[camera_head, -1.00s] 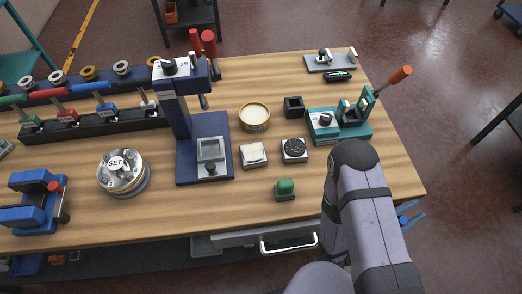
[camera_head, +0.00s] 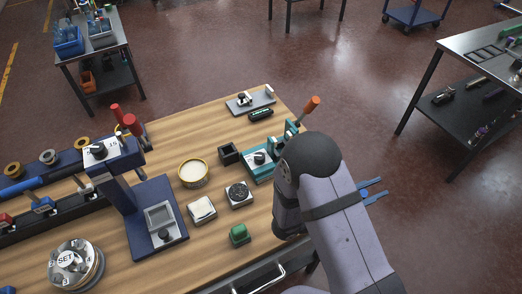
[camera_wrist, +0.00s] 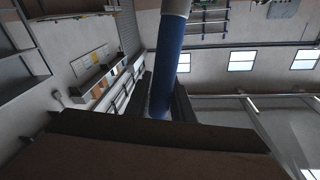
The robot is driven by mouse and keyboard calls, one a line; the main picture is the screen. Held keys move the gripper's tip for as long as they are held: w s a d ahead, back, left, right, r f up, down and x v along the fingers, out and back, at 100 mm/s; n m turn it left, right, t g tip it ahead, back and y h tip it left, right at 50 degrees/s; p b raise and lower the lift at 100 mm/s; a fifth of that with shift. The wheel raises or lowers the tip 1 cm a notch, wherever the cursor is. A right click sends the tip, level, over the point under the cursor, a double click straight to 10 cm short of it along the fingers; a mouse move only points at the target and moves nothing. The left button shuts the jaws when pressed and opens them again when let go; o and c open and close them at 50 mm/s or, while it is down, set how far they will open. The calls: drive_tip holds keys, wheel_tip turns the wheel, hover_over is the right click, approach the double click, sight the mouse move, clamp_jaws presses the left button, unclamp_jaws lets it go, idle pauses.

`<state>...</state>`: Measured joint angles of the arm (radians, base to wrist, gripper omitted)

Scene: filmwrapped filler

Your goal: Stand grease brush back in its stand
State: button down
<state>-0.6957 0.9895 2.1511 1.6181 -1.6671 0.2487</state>
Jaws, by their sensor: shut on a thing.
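My gripper (camera_wrist: 165,108) is shut on a blue cylindrical handle (camera_wrist: 169,60), with a pale grey band (camera_wrist: 176,6) at the top edge of the wrist view. This looks like the grease brush; its bristles are out of frame. In the head view my arm covers most of the gripper; blue prongs (camera_head: 373,189) stick out to its right, beyond the bench edge, and I cannot tell whether they are fingers or the held tool. A small black open-topped square holder (camera_head: 229,154) stands on the bench, apparently empty; I cannot confirm it is the brush stand.
A metal table (camera_head: 480,60) stands right.

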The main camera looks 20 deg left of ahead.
drive_tip(key=w+a+r+n+t+y+b, duration=0.25)
drive_tip(key=w+a+n+y, duration=0.3)
drive_tip(key=a, duration=0.65)
drive_tip(key=w+a+r+n+t+y+b, duration=0.15)
drive_tip(key=w+a+r+n+y, duration=0.4)
drive_tip(key=a, duration=0.75)
drive_tip(key=w+a+r+n+t+y+b, duration=0.1)
drive_tip(key=w+a+n+t+y+b, duration=0.15)
drive_tip(key=a+y, duration=0.7)
drive_tip(key=a+f+n+g+y, duration=0.2)
drive_tip(key=a+n+g+y, duration=0.4)
drive_tip(key=a, duration=0.8)
wheel_tip(320, 180, down, 10)
drive_tip(key=t+h+p, duration=0.1)
drive_tip(key=t+p, duration=0.1)
drive_tip(key=p, duration=0.1)
drive_tip(key=shift+w+f+n, duration=0.2)
drive_tip(key=shift+n, duration=0.15)
drive_tip(key=shift+f, duration=0.2)
drive_tip(key=c, duration=1.5)
unclamp_jaws()
drive_tip(key=shift+c, duration=0.2)
drive_tip(key=shift+r, duration=0.2)
